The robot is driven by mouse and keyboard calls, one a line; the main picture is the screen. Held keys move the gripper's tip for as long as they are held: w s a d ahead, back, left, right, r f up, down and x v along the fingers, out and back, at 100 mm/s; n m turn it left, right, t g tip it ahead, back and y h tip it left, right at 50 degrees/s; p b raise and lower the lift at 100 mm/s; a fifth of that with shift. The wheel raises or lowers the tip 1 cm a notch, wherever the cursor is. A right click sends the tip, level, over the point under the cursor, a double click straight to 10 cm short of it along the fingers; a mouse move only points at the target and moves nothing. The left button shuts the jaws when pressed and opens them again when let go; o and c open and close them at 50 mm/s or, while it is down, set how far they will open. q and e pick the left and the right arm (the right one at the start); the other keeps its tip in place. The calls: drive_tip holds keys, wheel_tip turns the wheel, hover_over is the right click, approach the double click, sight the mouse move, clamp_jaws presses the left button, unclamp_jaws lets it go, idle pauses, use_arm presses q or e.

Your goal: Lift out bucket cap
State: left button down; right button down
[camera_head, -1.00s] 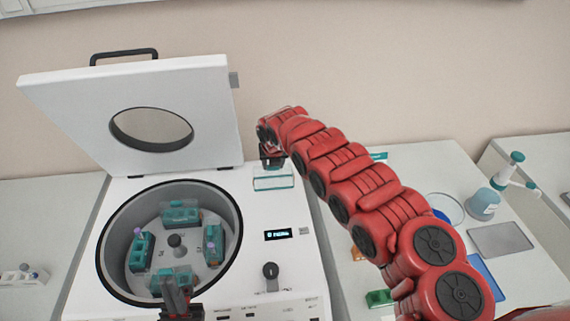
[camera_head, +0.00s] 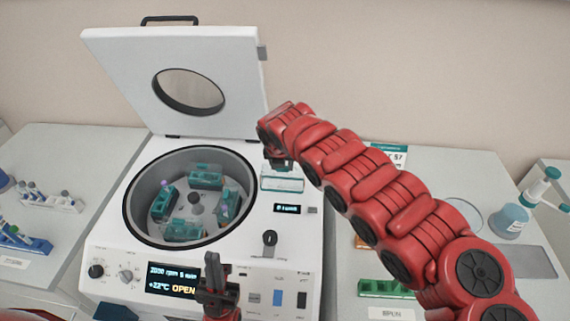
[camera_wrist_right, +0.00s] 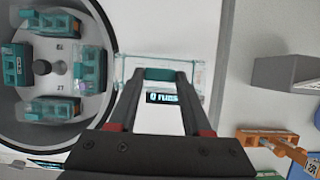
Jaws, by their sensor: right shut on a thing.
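The bucket cap (camera_head: 282,181) is a clear box with teal edges. In the head view it shows over the white deck right of the bowl. My right gripper (camera_wrist_right: 159,76) is shut on the cap's teal top grip, and the clear cap (camera_wrist_right: 195,72) spreads out on both sides of the fingers. I cannot tell whether the cap touches the deck. My left gripper (camera_head: 217,266) stands in front of the centrifuge panel, apart from the buckets; its finger gap is unclear. Several teal buckets (camera_head: 206,176) sit in the rotor, one with a purple-topped tube.
The centrifuge lid (camera_head: 235,100) stands open behind the bowl (camera_head: 133,222). Tube racks (camera_head: 48,201) are on the left bench. On the right are a green rack (camera_head: 385,289), a blue-grey bottle (camera_head: 510,222) and a grey tray (camera_head: 525,261). An orange rack (camera_wrist_right: 262,137) shows in the wrist view.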

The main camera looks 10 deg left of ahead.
sight(282, 173)
drive_tip(key=shift+r, duration=0.2)
drive_tip(key=shift+r+p, duration=1.4)
drive_tip(key=shift+r, duration=0.95)
